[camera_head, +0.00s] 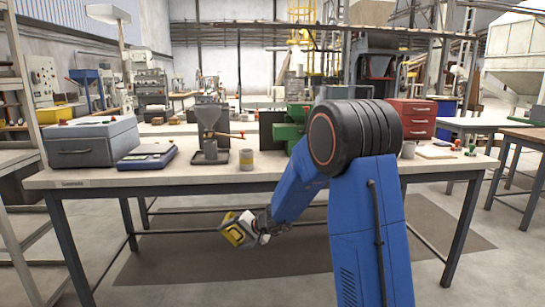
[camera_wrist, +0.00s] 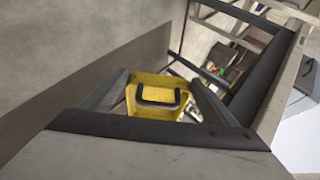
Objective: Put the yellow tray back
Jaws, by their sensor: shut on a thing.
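The yellow tray (camera_head: 234,236) hangs below the front edge of the workbench in the head view, left of my blue arm. My gripper (camera_head: 247,230) is shut on it and holds it above the floor, tilted. In the wrist view the yellow tray (camera_wrist: 155,82) lies between the two grey fingers of my gripper (camera_wrist: 160,78), with a dark handle-shaped piece on it. The exact contact of the fingers and the tray's far side are hidden.
The workbench (camera_head: 160,178) carries a grey case (camera_head: 92,142), a blue scale (camera_head: 147,157), a hopper stand (camera_head: 209,133), a tin (camera_head: 246,160), a green machine (camera_head: 289,130) and red drawers (camera_head: 414,118). Its legs and lower rail stand near my gripper. A dark floor mat (camera_head: 200,265) lies underneath.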

